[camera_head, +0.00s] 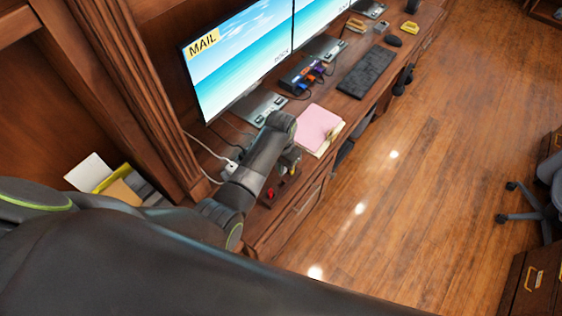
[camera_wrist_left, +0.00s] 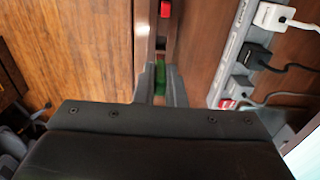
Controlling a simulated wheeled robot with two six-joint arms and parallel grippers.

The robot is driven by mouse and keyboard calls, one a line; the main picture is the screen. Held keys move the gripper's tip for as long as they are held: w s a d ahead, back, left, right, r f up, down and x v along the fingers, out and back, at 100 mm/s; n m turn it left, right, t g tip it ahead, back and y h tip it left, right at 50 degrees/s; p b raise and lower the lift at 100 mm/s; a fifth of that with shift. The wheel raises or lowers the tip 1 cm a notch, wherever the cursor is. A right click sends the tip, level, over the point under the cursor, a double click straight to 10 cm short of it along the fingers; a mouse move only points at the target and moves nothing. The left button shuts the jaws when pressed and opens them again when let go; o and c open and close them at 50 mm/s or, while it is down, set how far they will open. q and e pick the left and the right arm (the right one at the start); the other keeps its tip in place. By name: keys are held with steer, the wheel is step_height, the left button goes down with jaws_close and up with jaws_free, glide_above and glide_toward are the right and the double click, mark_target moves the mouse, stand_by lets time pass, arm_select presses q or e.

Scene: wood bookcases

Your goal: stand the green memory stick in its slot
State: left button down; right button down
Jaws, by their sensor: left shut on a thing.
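The green memory stick (camera_wrist_left: 160,78) is between the fingers of my left gripper (camera_wrist_left: 159,88) in the left wrist view. The gripper is shut on it. In the head view my left gripper (camera_head: 290,162) hangs over the near end of the desk, partly hidden by its own arm; I cannot make out the green stick there. A small red thing (camera_wrist_left: 166,9) lies straight beyond the fingertips, apart from the stick; it also shows in the head view (camera_head: 269,193). I cannot clearly tell the slot in either view. My right gripper is not in view.
A power strip (camera_wrist_left: 233,50) with white and black plugs runs right of the gripper in the wrist view. A pink folder (camera_head: 319,127) lies beside the gripper on the desk. Monitors (camera_head: 240,55), a hub (camera_head: 305,74) and a keyboard (camera_head: 366,73) stand farther along.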

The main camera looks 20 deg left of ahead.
arm_select(q)
steer(key=shift+w+a+f, duration=0.1)
steer(key=shift+w+f, duration=0.1)
steer(key=shift+f, duration=0.1)
steer(key=shift+f+b, duration=0.55)
steer(key=shift+f, duration=0.05)
steer(key=shift+f+b, duration=0.55)
steer(key=shift+f, duration=0.25)
steer(key=shift+f+b, duration=0.5)
steer(key=shift+f, duration=0.75)
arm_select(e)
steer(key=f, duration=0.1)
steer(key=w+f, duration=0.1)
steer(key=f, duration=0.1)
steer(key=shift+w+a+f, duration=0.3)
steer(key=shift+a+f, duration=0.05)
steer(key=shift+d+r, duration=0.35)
arm_select(q)
steer(key=shift+p, duration=0.65)
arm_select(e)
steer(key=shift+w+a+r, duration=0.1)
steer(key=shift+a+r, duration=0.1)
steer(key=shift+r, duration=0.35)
